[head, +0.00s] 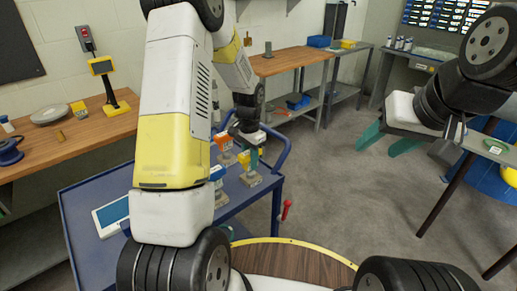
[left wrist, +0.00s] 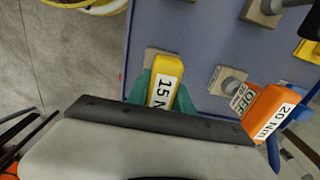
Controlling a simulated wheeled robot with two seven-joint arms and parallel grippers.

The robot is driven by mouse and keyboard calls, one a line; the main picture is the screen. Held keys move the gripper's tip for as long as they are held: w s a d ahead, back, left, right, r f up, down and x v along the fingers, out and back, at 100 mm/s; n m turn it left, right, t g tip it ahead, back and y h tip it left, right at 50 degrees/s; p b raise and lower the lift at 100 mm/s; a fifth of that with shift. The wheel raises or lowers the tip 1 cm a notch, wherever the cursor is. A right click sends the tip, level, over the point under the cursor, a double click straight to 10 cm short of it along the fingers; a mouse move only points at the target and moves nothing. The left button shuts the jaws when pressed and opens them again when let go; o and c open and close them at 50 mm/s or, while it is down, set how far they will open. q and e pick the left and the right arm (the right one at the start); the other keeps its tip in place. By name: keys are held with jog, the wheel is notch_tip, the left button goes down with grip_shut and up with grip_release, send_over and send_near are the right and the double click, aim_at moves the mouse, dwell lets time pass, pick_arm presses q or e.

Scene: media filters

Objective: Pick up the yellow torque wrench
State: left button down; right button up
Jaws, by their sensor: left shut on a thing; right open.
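The yellow torque wrench (left wrist: 165,84), labelled "15 N…", stands between the teal fingers of my left gripper (left wrist: 161,98) in the left wrist view. My left gripper is shut on it. In the head view the yellow torque wrench (head: 243,158) is small and partly hidden by my gripper, above the blue cart (head: 82,188). I cannot tell whether it is clear of its base. An orange torque wrench (left wrist: 264,112), labelled "20 Nm", stands beside it on the right. My right gripper (head: 393,143) is open and empty, far right, away from the cart.
A blue-and-white piece (head: 217,173) is close to my left arm on the cart. A tablet (head: 111,215) lies at the cart's left. A wooden bench (head: 75,140) stands left, another (head: 285,62) behind. A round wooden top (head: 300,262) is in front. Open floor lies right.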

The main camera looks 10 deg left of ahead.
pick_arm(q)
jog(key=shift+r, duration=0.1)
dwell(0.7)
notch_tip(320, 180, up, 10)
jog(key=c, duration=1.7)
grip_release()
grip_shut()
